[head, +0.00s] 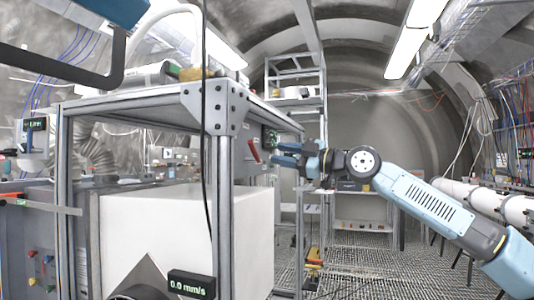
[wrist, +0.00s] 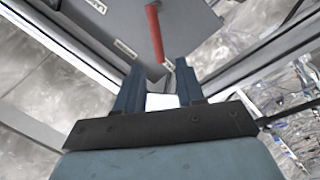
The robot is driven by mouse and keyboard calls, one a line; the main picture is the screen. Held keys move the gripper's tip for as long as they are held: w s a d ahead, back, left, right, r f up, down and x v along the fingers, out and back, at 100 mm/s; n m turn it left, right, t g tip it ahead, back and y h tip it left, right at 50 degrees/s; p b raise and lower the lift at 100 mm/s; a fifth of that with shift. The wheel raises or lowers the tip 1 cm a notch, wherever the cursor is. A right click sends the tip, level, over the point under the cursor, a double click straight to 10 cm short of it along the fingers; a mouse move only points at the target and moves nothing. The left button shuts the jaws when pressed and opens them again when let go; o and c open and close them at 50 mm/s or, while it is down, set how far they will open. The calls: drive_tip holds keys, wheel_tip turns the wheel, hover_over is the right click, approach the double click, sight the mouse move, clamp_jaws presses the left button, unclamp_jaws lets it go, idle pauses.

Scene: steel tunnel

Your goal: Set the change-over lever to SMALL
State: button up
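The change-over lever is a red handle (wrist: 154,33) on the face of a grey box (wrist: 185,22). In the head view the red lever (head: 254,151) hangs tilted on the box behind the frame post. My gripper (wrist: 158,72) is open, with clear space between its two blue-grey fingers. In the head view my gripper (head: 279,154) is just right of the lever. It looks apart from the lever, though the exact gap is hard to judge. Small white labels (wrist: 125,48) sit around the lever; their text is unreadable.
A metal frame post (head: 222,200) stands left of the lever, with a large white block (head: 155,235) inside the frame. A display reading 0.0 mm/s (head: 191,285) is at the front. Shelving (head: 358,195) stands behind. Grated floor (head: 350,255) lies open below my arm.

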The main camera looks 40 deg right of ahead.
drive_tip(key=v, duration=0.3)
drive_tip(key=shift+s+d, duration=0.2)
drive_tip(key=shift+s, duration=0.15)
drive_tip(key=s+a+f+m+g+h, duration=0.25)
drive_tip(key=s+a, duration=0.25)
drive_tip(key=a, duration=0.4)
drive_tip(key=s+a+f+m+g+h, duration=0.25)
drive_tip(key=s+a+f, duration=0.2)
drive_tip(key=a, duration=0.45)
drive_tip(key=a+f+m+g+h, duration=0.2)
drive_tip(key=f+m, duration=0.3)
drive_tip(key=f, duration=0.5)
drive_tip(key=s+a+f+m+g+h, duration=0.1)
drive_tip(key=a+f+m+g, duration=0.3)
drive_tip(key=f, duration=0.7)
drive_tip(key=shift+a+m+g+h, duration=0.4)
drive_tip(key=shift+a+m+h, duration=0.4)
drive_tip(key=shift+m, duration=0.2)
